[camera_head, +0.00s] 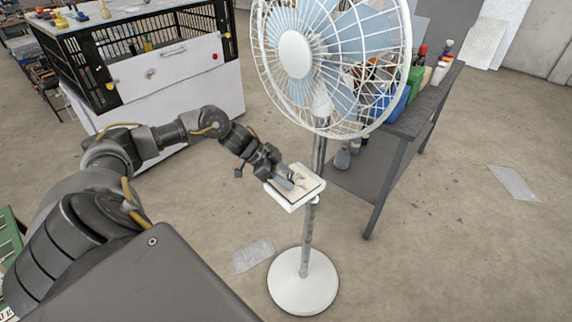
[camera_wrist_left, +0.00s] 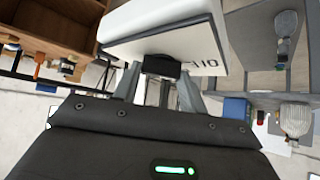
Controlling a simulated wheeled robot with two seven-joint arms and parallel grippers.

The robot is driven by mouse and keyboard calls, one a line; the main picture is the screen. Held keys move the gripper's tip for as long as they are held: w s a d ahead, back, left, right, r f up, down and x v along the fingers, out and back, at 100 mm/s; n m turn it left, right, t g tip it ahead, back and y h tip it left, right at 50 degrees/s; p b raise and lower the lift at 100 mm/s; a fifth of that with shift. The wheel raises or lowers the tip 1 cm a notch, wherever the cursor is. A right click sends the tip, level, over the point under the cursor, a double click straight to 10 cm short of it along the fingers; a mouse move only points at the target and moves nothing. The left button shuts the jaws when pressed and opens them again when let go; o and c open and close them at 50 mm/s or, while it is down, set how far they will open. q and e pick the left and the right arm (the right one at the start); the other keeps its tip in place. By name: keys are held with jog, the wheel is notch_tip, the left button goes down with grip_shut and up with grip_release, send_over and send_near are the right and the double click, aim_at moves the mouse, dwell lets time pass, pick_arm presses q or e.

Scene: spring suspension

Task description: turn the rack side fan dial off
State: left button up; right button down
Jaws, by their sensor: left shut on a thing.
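The white pedestal fan (camera_head: 295,55) stands upright on its round base (camera_head: 303,285). Its control box (camera_head: 309,192) sits partway up the pole. My left gripper (camera_head: 287,181) is at the panel of this box. In the left wrist view the black dial (camera_wrist_left: 165,65) is on the white panel (camera_wrist_left: 208,52), between the two fingertips of my left gripper (camera_wrist_left: 160,82). The gripper is shut on the dial. Dark marks show on the panel right of the dial; the dial's exact setting cannot be told. My right gripper is not in view.
A dark workbench (camera_head: 420,110) with several bottles stands right behind the fan. A white-and-black caged cabinet (camera_head: 160,70) stands at the back left. Paper sheets (camera_head: 253,255) lie on the floor. The floor at the right is mostly clear.

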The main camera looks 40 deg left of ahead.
pick_arm(q)
jog(key=shift+s+d+r+n+t+y+p, duration=0.1)
jog(key=shift+n+t+y+p, duration=0.2)
jog(key=shift+n+p, duration=0.3)
jog(key=shift+r+n+t+y+p, duration=0.1)
jog(key=shift+n+t+y+p, duration=0.2)
jog(key=shift+n+p, duration=0.3)
jog(key=shift+f+p, duration=0.15)
jog(key=shift+p, duration=0.25)
jog(key=o, duration=1)
jog(key=shift+s+b+v, duration=0.2)
jog(key=shift+b+v, duration=0.8)
jog(key=shift+v, duration=4.35)
jog(key=shift+d, duration=0.15)
